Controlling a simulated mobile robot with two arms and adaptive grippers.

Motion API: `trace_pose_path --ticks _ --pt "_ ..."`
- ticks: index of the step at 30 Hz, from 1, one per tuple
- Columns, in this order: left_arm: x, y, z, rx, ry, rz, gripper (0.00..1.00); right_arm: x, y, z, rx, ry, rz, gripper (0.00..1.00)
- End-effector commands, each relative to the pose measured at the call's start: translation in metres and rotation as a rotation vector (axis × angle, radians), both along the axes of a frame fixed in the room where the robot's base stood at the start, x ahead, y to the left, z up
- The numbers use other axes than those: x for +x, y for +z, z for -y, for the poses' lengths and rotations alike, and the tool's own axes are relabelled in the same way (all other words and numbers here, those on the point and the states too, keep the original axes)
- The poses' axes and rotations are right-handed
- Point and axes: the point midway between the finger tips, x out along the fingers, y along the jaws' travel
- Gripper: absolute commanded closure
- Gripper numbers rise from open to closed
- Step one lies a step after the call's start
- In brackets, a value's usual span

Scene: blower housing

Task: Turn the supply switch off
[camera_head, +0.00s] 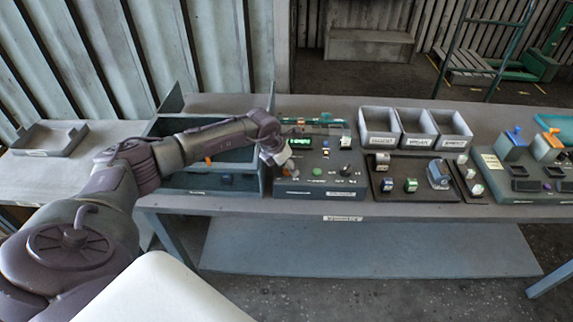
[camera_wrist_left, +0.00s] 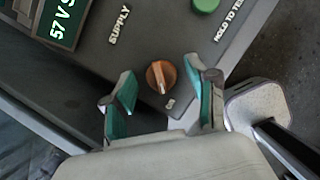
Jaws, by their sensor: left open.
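The supply switch (camera_wrist_left: 161,76) is a round orange-brown knob on a dark grey panel (camera_wrist_left: 100,62), beside the word SUPPLY. A pale pointer mark on it faces down toward a small label, perhaps ON. In the left wrist view my left gripper (camera_wrist_left: 160,84) is open, its teal-padded fingers to the left and right of the knob. I cannot tell whether they touch it. In the head view my left gripper (camera_head: 280,155) is over the left part of the control panel (camera_head: 335,176) and hides the switch. My right gripper is not in view.
A lit display (camera_wrist_left: 62,20) reads 57 V, partly cut off. A green button (camera_wrist_left: 205,5) sits near HOLD TO TEST lettering. A pale-topped part (camera_wrist_left: 258,103) stands right of the fingers. Grey bins (camera_head: 379,126) and a dark board with small parts (camera_head: 412,180) lie right of the panel.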

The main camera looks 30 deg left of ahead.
Motion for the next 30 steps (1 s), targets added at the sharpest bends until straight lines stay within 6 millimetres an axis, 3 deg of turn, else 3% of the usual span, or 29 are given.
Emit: trace_pose_path --ticks 2,13,23,30 --pt "0.0000 0.0000 0.0002 0.000 0.000 0.000 0.42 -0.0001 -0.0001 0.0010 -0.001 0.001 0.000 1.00" --pt "0.0000 0.0007 0.0001 0.000 0.000 0.001 1.00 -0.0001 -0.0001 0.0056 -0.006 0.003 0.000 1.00" --pt "0.0002 0.0008 0.0009 -0.001 0.048 0.002 1.00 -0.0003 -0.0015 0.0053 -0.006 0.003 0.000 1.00" --pt "0.0006 0.0003 0.0019 -0.001 0.199 0.004 1.00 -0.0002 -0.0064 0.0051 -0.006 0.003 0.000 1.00"
